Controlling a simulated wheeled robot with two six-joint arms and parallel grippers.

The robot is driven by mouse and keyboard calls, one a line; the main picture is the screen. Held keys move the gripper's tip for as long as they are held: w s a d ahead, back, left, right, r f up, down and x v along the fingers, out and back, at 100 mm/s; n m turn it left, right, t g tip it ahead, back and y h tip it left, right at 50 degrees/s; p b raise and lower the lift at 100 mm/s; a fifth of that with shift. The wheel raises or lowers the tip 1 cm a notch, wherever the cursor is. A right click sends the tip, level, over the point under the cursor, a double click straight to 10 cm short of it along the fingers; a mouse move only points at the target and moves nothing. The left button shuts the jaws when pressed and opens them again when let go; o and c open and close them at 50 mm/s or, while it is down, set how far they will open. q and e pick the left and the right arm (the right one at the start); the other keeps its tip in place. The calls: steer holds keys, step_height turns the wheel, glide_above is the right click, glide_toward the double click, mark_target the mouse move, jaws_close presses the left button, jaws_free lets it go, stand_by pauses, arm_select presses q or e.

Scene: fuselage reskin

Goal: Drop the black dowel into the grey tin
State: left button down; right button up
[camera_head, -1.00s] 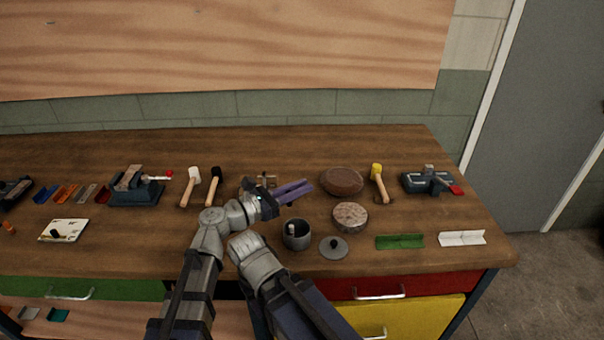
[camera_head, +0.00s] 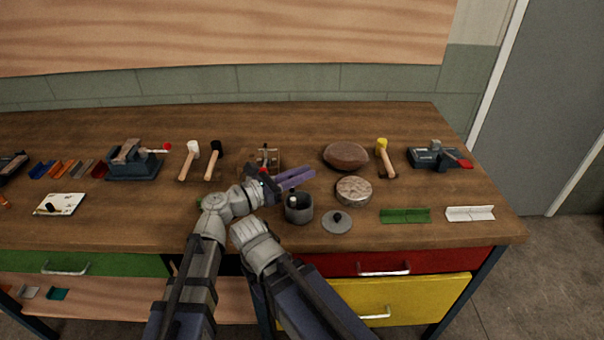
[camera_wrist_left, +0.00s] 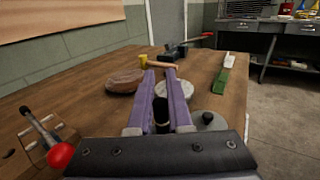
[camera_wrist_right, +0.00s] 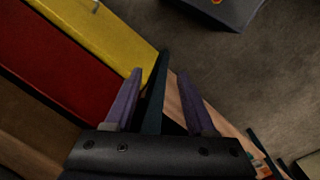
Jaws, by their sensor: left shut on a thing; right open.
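The grey tin (camera_head: 299,211) stands open on the bench, with a short pale piece (camera_head: 292,201) showing at its mouth. My left gripper (camera_head: 297,178) has purple fingers and is just above and behind the tin in the head view. In the left wrist view, my left gripper (camera_wrist_left: 160,72) is shut on a dark piece, which looks like the black dowel (camera_wrist_left: 161,108); its lower end is hard to make out. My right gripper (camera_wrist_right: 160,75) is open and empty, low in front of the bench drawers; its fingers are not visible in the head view.
A round grey lid (camera_head: 337,223) lies right of the tin, with a round pale block (camera_head: 353,191) behind it. A wooden rack with a red-knobbed lever (camera_wrist_left: 45,140) is close beside my left gripper. Green (camera_head: 405,216) and white angle pieces lie farther right.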

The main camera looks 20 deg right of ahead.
arm_select(q)
steer(key=c, duration=0.8)
jaws_free()
steer(key=shift+o, duration=0.2)
steer(key=v, duration=0.7)
steer(key=shift+a, duration=0.4)
steer(key=shift+s+r, duration=0.1)
steer(key=shift+s, duration=0.05)
